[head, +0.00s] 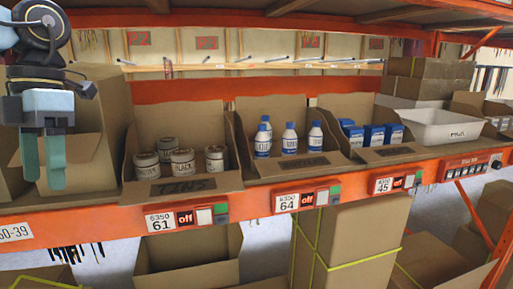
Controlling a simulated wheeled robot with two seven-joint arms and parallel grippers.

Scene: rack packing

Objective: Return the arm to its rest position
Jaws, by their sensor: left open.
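My left gripper (43,160) is at the far left of the head view, pointing down with its two green fingers apart and nothing between them. It hangs in front of a cardboard bin (88,165) at the left end of the shelf, and it covers part of that bin. My left arm comes in from the upper left corner. My right gripper is not in the picture.
An orange shelf (250,203) carries open bins with tins (182,161), white-and-blue bottles (289,138) and blue boxes (374,134). A white tray (437,127) stands to the right. Cardboard boxes (350,240) fill much of the space below.

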